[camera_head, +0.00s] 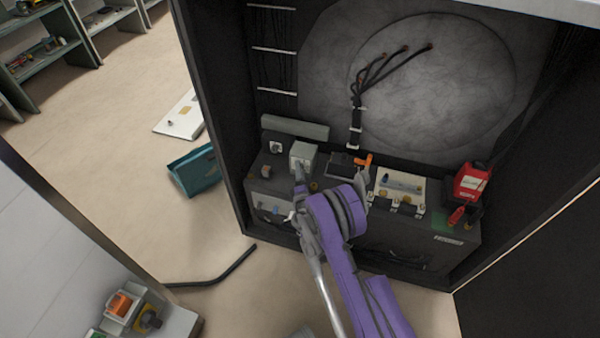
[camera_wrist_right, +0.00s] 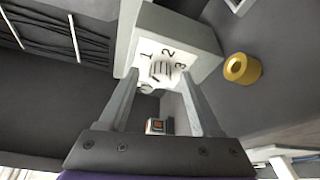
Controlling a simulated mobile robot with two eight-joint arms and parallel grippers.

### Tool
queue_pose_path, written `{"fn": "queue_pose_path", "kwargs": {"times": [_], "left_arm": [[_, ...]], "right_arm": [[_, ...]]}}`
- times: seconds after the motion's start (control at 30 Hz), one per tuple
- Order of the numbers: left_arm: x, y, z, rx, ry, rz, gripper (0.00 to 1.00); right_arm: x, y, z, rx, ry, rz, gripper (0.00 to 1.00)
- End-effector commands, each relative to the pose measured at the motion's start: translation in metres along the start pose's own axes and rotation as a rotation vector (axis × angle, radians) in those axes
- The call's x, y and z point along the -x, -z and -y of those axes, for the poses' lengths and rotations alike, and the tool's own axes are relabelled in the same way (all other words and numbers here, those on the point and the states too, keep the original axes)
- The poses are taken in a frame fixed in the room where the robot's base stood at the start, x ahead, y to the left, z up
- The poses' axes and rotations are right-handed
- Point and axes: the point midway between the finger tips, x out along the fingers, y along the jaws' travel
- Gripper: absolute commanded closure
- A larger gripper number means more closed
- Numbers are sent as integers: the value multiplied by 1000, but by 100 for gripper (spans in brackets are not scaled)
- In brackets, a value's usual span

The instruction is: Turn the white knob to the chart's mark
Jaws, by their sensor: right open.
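A pale grey box (camera_head: 304,154) stands on the dark shelf inside the cabinet. In the right wrist view the box (camera_wrist_right: 192,40) carries a white face marked 1, 2 and 3. The white knob (camera_wrist_right: 160,70) appears as a pale ridged shape on that face, and its exact pointer direction is hard to read. My right gripper (camera_wrist_right: 158,78) is open, with its two fingers on either side of the knob. I cannot tell whether they touch it. In the head view my right gripper (camera_head: 300,173) is at the front of the box. No chart is clearly readable. My left gripper is out of view.
A yellow ring (camera_wrist_right: 242,68) sits right of the box. On the shelf are an orange part (camera_head: 364,161), a cream tray (camera_head: 400,180) and a red device (camera_head: 472,182). The cabinet's left wall (camera_head: 215,90) is close by. A teal bin (camera_head: 195,170) stands on the floor.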

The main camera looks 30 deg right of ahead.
Motion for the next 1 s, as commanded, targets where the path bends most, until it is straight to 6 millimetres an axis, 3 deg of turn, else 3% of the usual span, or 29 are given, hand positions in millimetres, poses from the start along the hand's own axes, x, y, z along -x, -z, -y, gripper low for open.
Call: {"fn": "queue_pose_path", "kwargs": {"times": [0.17,0.27,0.53,0.7,1.0], "left_arm": [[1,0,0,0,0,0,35],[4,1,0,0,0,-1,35],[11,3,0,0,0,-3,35],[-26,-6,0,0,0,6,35],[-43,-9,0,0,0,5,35]], "right_arm": [[6,0,0,0,0,0,35],[20,0,-1,0,0,-1,35],[84,0,-1,-1,0,-2,35],[92,4,9,2,5,-1,35],[106,1,1,0,2,0,35]]}}
